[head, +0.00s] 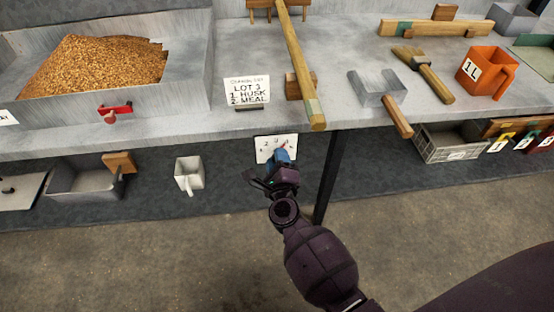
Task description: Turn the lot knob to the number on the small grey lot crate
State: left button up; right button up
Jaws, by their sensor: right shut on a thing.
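The lot knob sits on a white dial plate (264,144) on the front edge of the bench. Small numbers show on the plate, but the right gripper covers most of the knob and I cannot read its setting. My right gripper (283,158) reaches up from below and is shut on the knob. A grey crate (432,147) stands on the lower shelf at the right; the writing on its small white label is too small to read. A white card (247,91) on the bench reads "LOT 3, 1. HUSK, 2. MEAL". My left gripper is out of view.
A grain bin (180,104) with a red handle fills the left. A wooden beam (299,62) hangs out over the bench edge above my gripper. A scoop (375,88), a brush (422,72) and an orange 1L jug (488,72) lie right. A dark post (328,178) stands close right.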

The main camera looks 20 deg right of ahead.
dwell(0.4)
jog(key=o, duration=0.9)
jog(key=shift+s, duration=0.15)
